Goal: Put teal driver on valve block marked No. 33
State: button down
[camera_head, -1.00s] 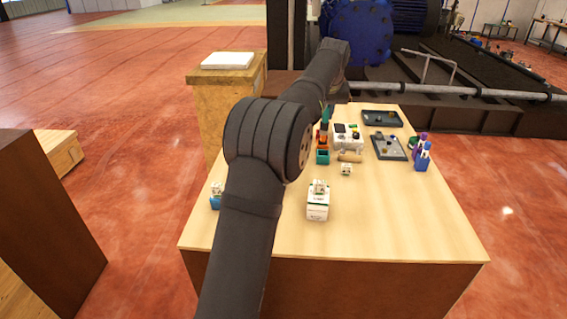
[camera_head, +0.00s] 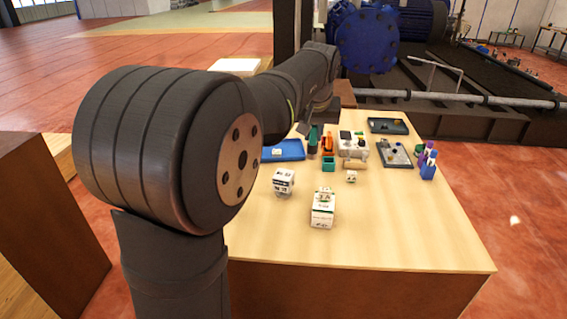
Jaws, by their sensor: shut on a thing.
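My gripper (camera_head: 307,130) is at the far left part of the table, small in the picture and partly merged with the dark arm. It appears shut on the teal driver (camera_head: 313,140), which hangs below it just left of an orange driver (camera_head: 328,144). A white valve block (camera_head: 283,182) with dark lettering stands on the table, nearer the camera. A white and green box (camera_head: 322,212) with a small block on top stands in front. A smaller white block (camera_head: 351,177) lies farther back. The numbers are too small to read surely.
A blue tray (camera_head: 290,156) lies at the left. A teal holder (camera_head: 328,164), a grey-white device (camera_head: 353,147), grey trays (camera_head: 388,125) and purple and blue bottles (camera_head: 428,166) stand at the back and right. The front right of the wooden table (camera_head: 410,235) is clear.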

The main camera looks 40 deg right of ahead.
jog(key=shift+w+a+f, duration=0.3)
jog(key=shift+w+f, duration=1.3)
jog(key=shift+f, duration=0.05)
jog(key=shift+w+a+f, duration=0.25)
jog(key=shift+w+f, duration=1.3)
jog(key=shift+f, duration=0.1)
jog(key=shift+w+a+f, duration=0.3)
jog(key=shift+w+f, duration=1.3)
jog(key=shift+f, duration=0.05)
jog(key=shift+f, duration=0.15)
jog(key=c, duration=1.3)
grip_release()
jog(key=shift+c, duration=0.2)
jog(key=v, duration=1.2)
